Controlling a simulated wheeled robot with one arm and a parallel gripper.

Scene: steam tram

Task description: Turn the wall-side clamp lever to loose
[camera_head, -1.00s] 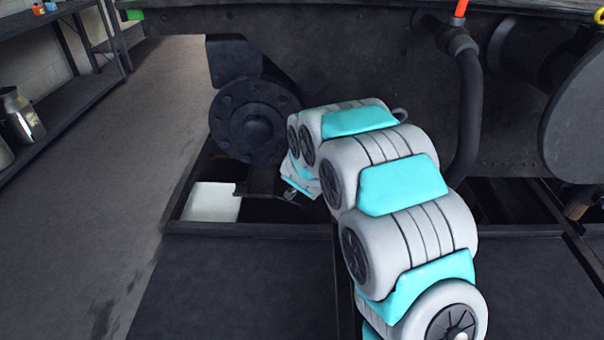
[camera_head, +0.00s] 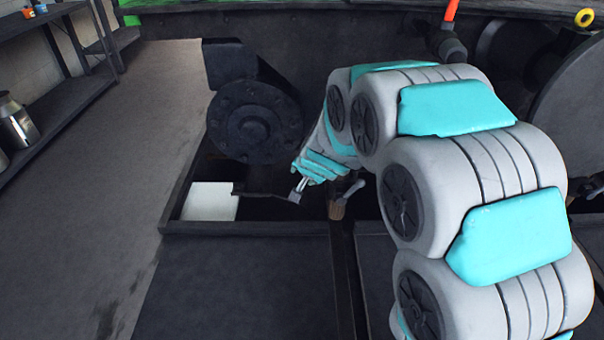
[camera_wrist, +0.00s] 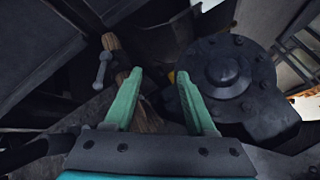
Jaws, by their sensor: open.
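A small grey metal lever with rounded ends (camera_wrist: 102,70) shows at upper left in the wrist view, beside a brown wooden bar (camera_wrist: 118,50). In the head view a grey lever (camera_head: 353,189) stands at the end of a wooden piece (camera_head: 337,209), below my arm. I take it for the wall-side clamp lever; its setting cannot be read. My gripper (camera_wrist: 160,78) is open, with nothing between its green fingers. The lever is left of the left finger in the wrist view, apart from it. In the head view my gripper (camera_head: 301,184) points down, left of the lever.
A dark round bolted flange (camera_head: 253,122) is close to my gripper; it shows at right in the wrist view (camera_wrist: 225,72). A white plate (camera_head: 210,201) lies in the pit opening at left. A dark pipe (camera_head: 452,48) is behind my arm. The floor at left (camera_head: 130,160) is clear.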

